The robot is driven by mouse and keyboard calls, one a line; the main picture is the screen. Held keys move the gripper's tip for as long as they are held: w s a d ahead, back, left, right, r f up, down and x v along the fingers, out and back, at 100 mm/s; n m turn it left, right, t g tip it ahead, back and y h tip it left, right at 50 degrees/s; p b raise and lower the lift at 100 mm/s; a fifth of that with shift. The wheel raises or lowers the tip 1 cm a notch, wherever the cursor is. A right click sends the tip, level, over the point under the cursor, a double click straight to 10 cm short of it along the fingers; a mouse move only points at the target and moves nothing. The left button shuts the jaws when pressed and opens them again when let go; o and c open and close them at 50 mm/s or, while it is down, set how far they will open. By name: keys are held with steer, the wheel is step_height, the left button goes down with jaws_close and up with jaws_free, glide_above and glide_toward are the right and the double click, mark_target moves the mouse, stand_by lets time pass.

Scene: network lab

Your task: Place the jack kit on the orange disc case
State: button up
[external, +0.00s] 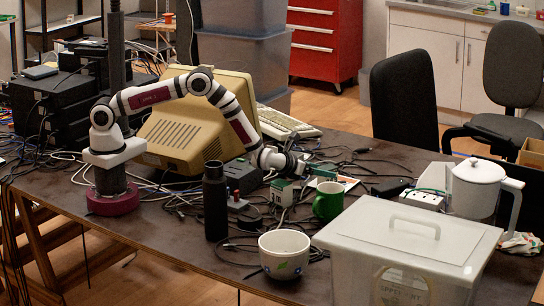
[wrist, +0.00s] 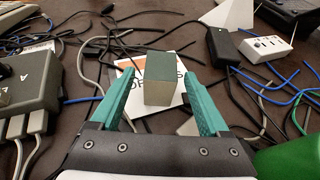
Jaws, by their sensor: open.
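The jack kit appears to be the small box with a dark green top and tan side (wrist: 165,80) in the wrist view. It stands upright over a white case with dark lettering and orange patches (wrist: 126,90), which I take for the orange disc case. The case also shows in the external view (external: 347,183), by the green mug. My gripper (wrist: 158,74) is open, its teal fingers on either side of the box with gaps. In the external view my gripper (external: 311,176) is low over the table. The box hides the case's middle.
The green mug (external: 328,201) stands close to the right. A grey box with cables (wrist: 25,85) is at the left. A black bottle (external: 215,200), a white bowl (external: 284,253) and a lidded bin (external: 400,240) stand nearer the front. Loose cables cover the table around.

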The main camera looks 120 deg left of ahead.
steer(key=v, duration=1.2)
steer(key=s+d+r+n+g, duration=0.45)
steer(key=s+r+n, duration=0.45)
steer(key=r, duration=0.4)
steer(key=s+d+n+h, duration=0.7)
steer(key=s+d+h, duration=0.3)
steer(key=s+d, duration=1.1)
steer(key=d, duration=0.4)
steer(key=shift+n+g+h, duration=0.35)
steer(key=shift+n+h, duration=0.05)
